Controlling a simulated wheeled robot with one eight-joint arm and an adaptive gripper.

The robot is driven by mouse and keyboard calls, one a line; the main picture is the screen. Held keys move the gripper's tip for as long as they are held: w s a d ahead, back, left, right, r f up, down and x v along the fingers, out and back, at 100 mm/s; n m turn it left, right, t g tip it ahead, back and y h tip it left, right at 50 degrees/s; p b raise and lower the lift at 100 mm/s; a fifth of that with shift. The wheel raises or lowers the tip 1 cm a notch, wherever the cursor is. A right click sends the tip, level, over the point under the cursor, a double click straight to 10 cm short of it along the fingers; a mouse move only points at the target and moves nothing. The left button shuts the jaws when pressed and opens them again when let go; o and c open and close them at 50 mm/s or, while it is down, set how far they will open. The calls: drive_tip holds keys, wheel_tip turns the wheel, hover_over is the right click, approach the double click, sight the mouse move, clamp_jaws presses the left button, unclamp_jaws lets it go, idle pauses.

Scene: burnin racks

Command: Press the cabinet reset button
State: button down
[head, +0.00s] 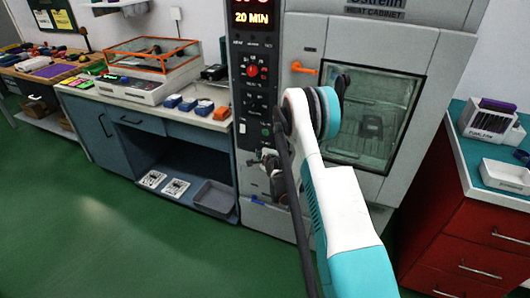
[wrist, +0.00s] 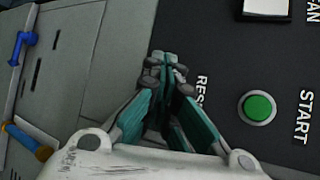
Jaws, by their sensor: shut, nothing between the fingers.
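The heat cabinet (head: 315,50) stands in the middle of the head view, with a black control panel (head: 238,98) down its left side. In the wrist view, my gripper (wrist: 166,64) is shut and empty, with its fingertips over the black panel (wrist: 220,45). A label starting "RES" (wrist: 201,90) shows just right of the fingers. The reset button itself is not visible; the fingers may hide it. A green button (wrist: 257,108) marked START is to the right. In the head view my gripper (head: 262,160) is at the lower panel; contact cannot be told.
An orange handle (head: 303,68) sits beside the cabinet's window door (head: 372,118). A bench (head: 155,112) with blue and orange blocks stands left. A red drawer unit (head: 470,225) stands right. Green floor (head: 90,230) is open at front left. Blue fittings (wrist: 26,42) show in the wrist view.

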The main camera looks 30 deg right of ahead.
drive_tip(key=shift+s+a, duration=0.55)
drive_tip(key=shift+a, duration=0.1)
idle(0.6)
drive_tip(key=s+a+r+n+g+y, duration=0.1)
drive_tip(key=a+r+n, duration=0.2)
drive_tip(key=r, duration=0.5)
drive_tip(key=s+a+r+n, duration=0.1)
drive_tip(key=a+r+n, duration=0.25)
drive_tip(key=r, duration=0.45)
drive_tip(key=s+a+r+n+g+y, duration=0.15)
drive_tip(key=s+a+r+n, duration=0.35)
drive_tip(key=s+a+r, duration=0.5)
drive_tip(key=s+a+r+n+g, duration=0.1)
drive_tip(key=s+a+r+n, duration=0.2)
drive_tip(key=s, duration=0.5)
drive_tip(key=s+a+r+n+g, duration=0.1)
drive_tip(key=s+r+n, duration=0.2)
drive_tip(key=s+r, duration=0.35)
drive_tip(key=s+a+f+n, duration=0.1)
drive_tip(key=s+n, duration=0.1)
drive_tip(key=s, duration=0.4)
drive_tip(key=s+a+f+n+g, duration=0.1)
drive_tip(key=s+n, duration=0.1)
drive_tip(key=s, duration=0.4)
drive_tip(key=s+a+f+n, duration=0.1)
drive_tip(key=s+f+n, duration=0.1)
drive_tip(key=s, duration=0.5)
drive_tip(key=shift+a, duration=0.15)
